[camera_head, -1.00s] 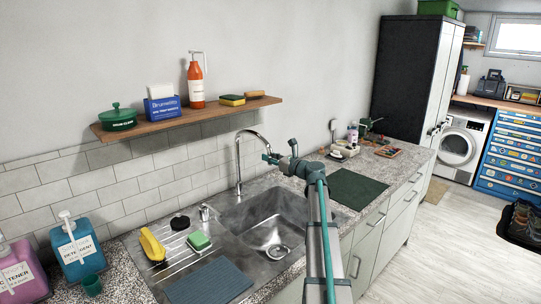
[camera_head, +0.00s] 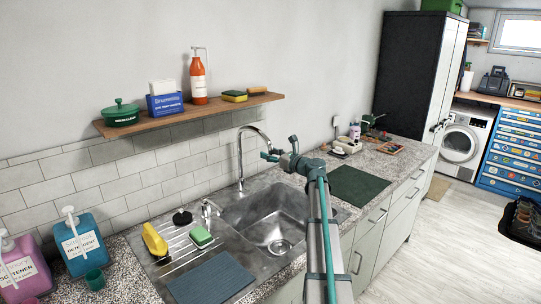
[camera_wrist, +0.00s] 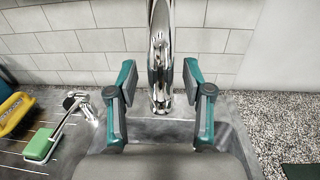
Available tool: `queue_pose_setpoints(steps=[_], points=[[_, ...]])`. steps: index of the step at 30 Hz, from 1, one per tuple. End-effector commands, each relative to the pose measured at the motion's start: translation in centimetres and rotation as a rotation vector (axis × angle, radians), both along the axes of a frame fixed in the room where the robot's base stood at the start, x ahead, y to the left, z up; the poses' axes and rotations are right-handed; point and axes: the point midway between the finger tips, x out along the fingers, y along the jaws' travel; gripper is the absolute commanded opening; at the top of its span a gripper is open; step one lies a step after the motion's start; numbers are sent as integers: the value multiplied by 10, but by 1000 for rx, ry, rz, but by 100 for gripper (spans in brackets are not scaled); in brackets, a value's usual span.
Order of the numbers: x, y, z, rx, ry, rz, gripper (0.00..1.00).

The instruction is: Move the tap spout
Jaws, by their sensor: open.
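The tap spout (camera_head: 240,160) is a tall chrome gooseneck rising behind the sink (camera_head: 275,214), its curved end over the basin. In the wrist view the spout (camera_wrist: 159,60) stands upright between and beyond my two open fingers. My gripper (camera_head: 268,157) is close to the end of the spout in the head view. In the wrist view my gripper (camera_wrist: 158,78) is open, with teal-backed fingers on either side of the spout and a visible gap to each. Whether any part touches the spout cannot be told.
A small chrome lever fitting (camera_head: 207,212), a green sponge (camera_head: 201,237) and a yellow brush (camera_head: 155,241) lie left of the basin. A dark green mat (camera_head: 358,186) lies to the right.

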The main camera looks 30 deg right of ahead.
Motion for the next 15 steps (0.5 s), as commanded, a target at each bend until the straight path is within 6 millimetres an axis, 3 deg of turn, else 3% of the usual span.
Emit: queue_pose_setpoints(steps=[7, 15], points=[[-17, -4, 0, 1, 0, -2, 50], [-67, -16, 0, 0, 0, -3, 50]])
